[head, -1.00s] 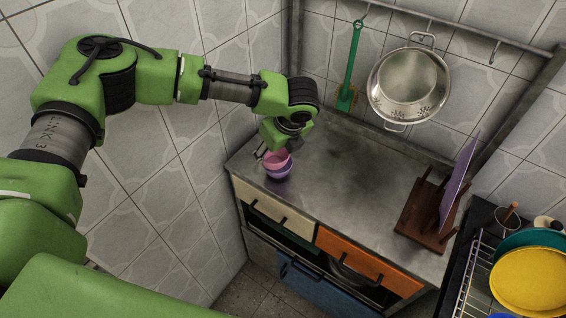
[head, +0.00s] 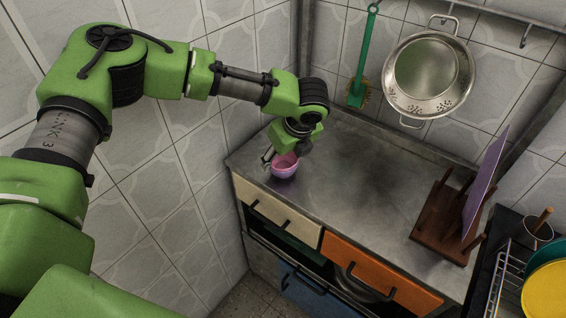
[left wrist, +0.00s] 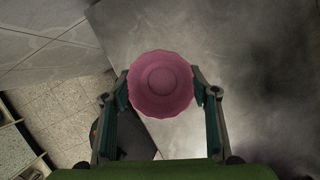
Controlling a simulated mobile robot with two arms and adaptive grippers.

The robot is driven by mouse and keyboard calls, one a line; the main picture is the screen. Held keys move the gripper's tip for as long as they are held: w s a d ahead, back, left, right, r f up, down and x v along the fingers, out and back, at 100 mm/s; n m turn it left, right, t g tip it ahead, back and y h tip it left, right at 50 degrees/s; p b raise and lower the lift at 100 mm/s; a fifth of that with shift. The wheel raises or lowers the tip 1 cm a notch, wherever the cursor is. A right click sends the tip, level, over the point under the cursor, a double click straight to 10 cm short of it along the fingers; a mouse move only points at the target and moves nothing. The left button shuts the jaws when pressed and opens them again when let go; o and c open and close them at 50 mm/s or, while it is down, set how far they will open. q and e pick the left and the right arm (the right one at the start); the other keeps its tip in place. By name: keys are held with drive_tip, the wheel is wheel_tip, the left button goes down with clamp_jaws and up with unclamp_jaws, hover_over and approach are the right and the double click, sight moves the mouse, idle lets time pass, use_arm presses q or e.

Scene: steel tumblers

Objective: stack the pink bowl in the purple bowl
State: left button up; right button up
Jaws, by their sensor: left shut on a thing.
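The pink bowl (head: 287,159) is at the left end of the steel counter, with its lower part down inside the purple bowl (head: 284,172). My left gripper (head: 284,154) is shut on the pink bowl, coming from above. In the left wrist view, the pink bowl (left wrist: 160,85) sits between the two fingers of the left gripper (left wrist: 161,89), and it hides the purple bowl there. I cannot tell whether the pink bowl rests on the purple bowl's bottom. My right gripper is not in view.
The steel counter (head: 350,185) is clear in the middle. A wooden rack (head: 440,222) with a purple board (head: 482,185) stands at its right. A colander (head: 428,78) and a green-handled brush (head: 364,60) hang on the back wall. Tiled wall is close on the left.

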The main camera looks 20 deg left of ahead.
use_arm(q)
drive_tip(key=shift+w+f, duration=0.2)
drive_tip(key=shift+c, duration=0.6)
drive_tip(key=o, duration=1)
drive_tip(key=shift+a, duration=0.1)
drive_tip(key=shift+c, duration=0.2)
drive_tip(key=o, duration=0.3)
drive_tip(key=shift+r, duration=0.1)
drive_tip(key=shift+r, duration=0.15)
drive_tip(key=v, duration=1.2)
drive_tip(key=shift+w, duration=0.1)
